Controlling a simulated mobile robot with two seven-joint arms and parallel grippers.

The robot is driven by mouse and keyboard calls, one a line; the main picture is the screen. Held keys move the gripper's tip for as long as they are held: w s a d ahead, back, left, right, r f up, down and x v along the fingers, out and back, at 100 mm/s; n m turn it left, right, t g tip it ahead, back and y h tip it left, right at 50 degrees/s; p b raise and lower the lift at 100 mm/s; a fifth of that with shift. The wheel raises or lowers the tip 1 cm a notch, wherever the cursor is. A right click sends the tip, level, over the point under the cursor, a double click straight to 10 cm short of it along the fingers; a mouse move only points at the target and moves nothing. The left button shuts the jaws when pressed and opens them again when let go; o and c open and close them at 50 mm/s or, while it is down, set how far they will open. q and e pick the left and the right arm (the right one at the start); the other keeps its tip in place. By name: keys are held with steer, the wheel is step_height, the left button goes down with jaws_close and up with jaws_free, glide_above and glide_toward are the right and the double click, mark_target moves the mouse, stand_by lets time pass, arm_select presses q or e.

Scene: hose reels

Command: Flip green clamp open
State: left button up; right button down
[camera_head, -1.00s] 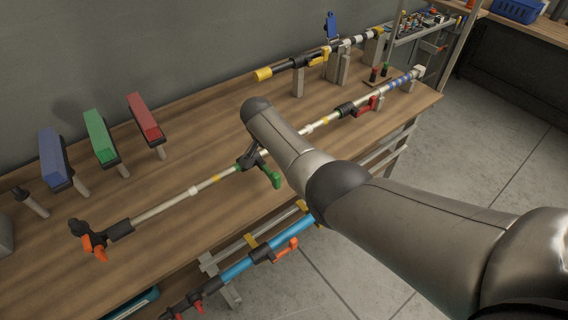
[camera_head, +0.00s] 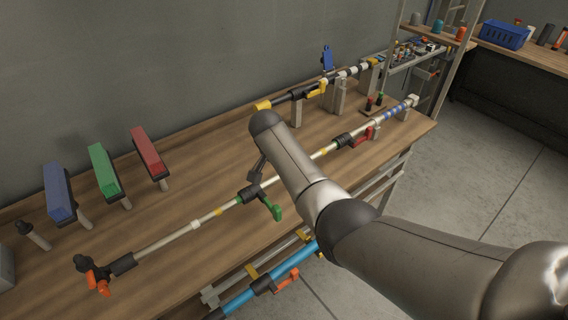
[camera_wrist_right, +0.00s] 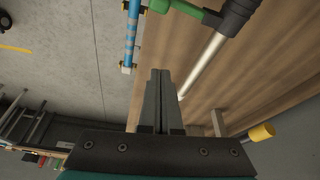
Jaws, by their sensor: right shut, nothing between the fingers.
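The green clamp has a dark body (camera_head: 250,193) around the pale pole on the bench. Its green handle (camera_head: 275,210) sticks out toward the bench's front edge. In the right wrist view the green handle (camera_wrist_right: 185,10) and dark body (camera_wrist_right: 238,14) show at the top edge, partly cut off. My right gripper (camera_wrist_right: 160,73) is shut and empty, its tips below the green handle in that picture and apart from it. In the head view my right arm mostly hides this gripper. My left gripper is not in view.
The pole (camera_head: 165,240) runs along the wooden bench (camera_head: 150,212). A red-handled clamp (camera_head: 358,137) sits farther right on it. Blue (camera_head: 59,190), green (camera_head: 103,170) and red (camera_head: 149,151) blocks stand at the back. A blue pole (camera_head: 240,298) lies below the front edge.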

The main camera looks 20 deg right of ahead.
steer(key=v, duration=0.3)
steer(key=shift+w+a+r, duration=0.15)
steer(key=shift+a+r, duration=0.05)
steer(key=shift+r, duration=0.05)
stand_by(0.4)
